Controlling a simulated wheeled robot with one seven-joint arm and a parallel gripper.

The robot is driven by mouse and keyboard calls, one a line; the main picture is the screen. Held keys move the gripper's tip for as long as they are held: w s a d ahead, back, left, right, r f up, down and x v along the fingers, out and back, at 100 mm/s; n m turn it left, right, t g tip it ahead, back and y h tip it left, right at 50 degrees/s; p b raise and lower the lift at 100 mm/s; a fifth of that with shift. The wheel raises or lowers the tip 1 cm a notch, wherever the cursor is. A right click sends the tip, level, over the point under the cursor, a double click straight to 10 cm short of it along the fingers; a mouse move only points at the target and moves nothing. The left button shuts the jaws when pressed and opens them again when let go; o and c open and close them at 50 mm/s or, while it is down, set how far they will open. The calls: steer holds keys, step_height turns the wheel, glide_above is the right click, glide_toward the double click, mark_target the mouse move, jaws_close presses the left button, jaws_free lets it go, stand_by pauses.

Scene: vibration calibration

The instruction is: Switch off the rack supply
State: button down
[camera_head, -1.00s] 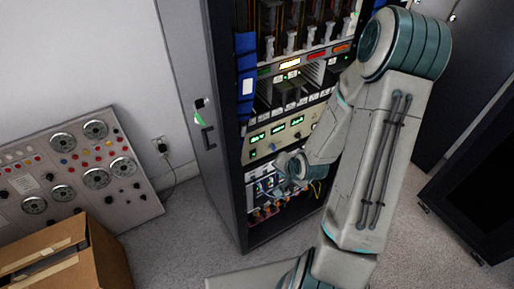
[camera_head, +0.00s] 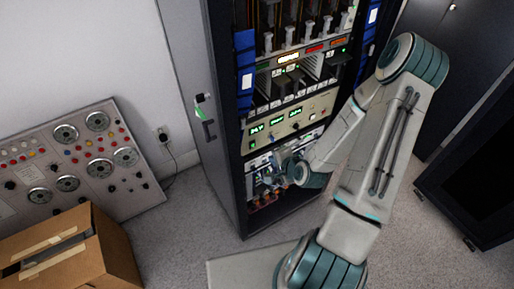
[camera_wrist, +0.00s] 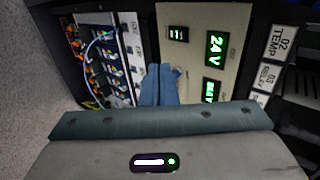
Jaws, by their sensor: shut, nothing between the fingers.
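The rack supply (camera_head: 275,130) is a beige panel low in the open rack, with several green lit displays. In the wrist view the supply (camera_wrist: 200,22) shows a display reading 24 V and a second lit display beside it. My gripper (camera_head: 282,163) is at the rack front, just below the supply panel. In the wrist view my gripper's blue fingers (camera_wrist: 158,84) are together and empty, at the border between the supply and the wired panel. Whether they touch the panel I cannot tell. The lower edge of the supply is partly hidden behind the gripper.
A panel with wires and coloured connectors (camera_wrist: 103,55) lies beside the supply. The open rack door (camera_head: 200,130) stands left. A dial console (camera_head: 80,160) and a cardboard box (camera_head: 95,250) are at lower left, and a dark cabinet (camera_head: 470,180) is right.

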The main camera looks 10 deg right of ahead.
mark_target(252, 146)
steer(key=b+x, duration=0.3)
steer(key=b, duration=0.4)
steer(key=shift+w+d+f, duration=0.1)
steer(key=shift+w+f, duration=0.05)
steer(key=shift+w, duration=0.15)
steer(key=b, duration=0.2)
steer(key=f+b, duration=0.1)
steer(key=b, duration=0.2)
steer(key=shift+w+a+b, duration=0.2)
steer(key=shift+a+b, duration=0.05)
steer(key=shift+b, duration=0.1)
steer(key=shift+w+a+f+b, duration=0.4)
steer(key=shift+w+b, duration=0.4)
steer(key=shift+w, duration=0.45)
steer(key=shift+w+a+f+b, duration=0.35)
steer(key=shift+w+b, duration=0.4)
steer(key=shift+w, duration=0.45)
steer(key=shift+w+a+f+b, duration=0.3)
steer(key=shift+w+a+b, duration=0.2)
steer(key=shift+w+b, duration=0.55)
steer(key=shift+w+a+p, duration=0.1)
steer(key=shift+w+p, duration=0.15)
steer(key=shift+p, duration=0.05)
